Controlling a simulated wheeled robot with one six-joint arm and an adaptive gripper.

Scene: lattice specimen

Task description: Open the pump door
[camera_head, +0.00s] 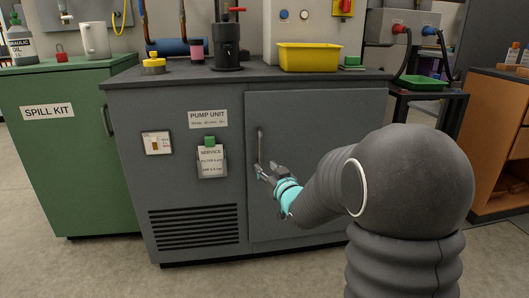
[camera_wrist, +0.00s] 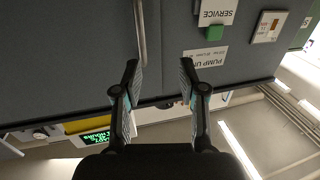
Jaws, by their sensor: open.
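The pump door (camera_head: 318,130) is the large grey panel on the right of the pump unit (camera_head: 160,105), and it is closed flush. Its thin vertical bar handle (camera_head: 260,145) is near the door's left edge. My gripper (camera_head: 265,172) is in front of the handle's lower part. In the wrist view, which is upside down, my gripper (camera_wrist: 159,64) is open with nothing between its fingers. The handle (camera_wrist: 140,30) lies just beyond the left finger's tip there, not between the fingers. Whether they touch cannot be told.
The pump unit's top holds a yellow bin (camera_head: 308,57), a black cylinder (camera_head: 227,45) and a yellow-capped item (camera_head: 153,65). A green spill kit cabinet (camera_head: 60,150) stands at left. An orange cabinet (camera_head: 500,150) is at right. Open floor (camera_head: 200,280) lies in front.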

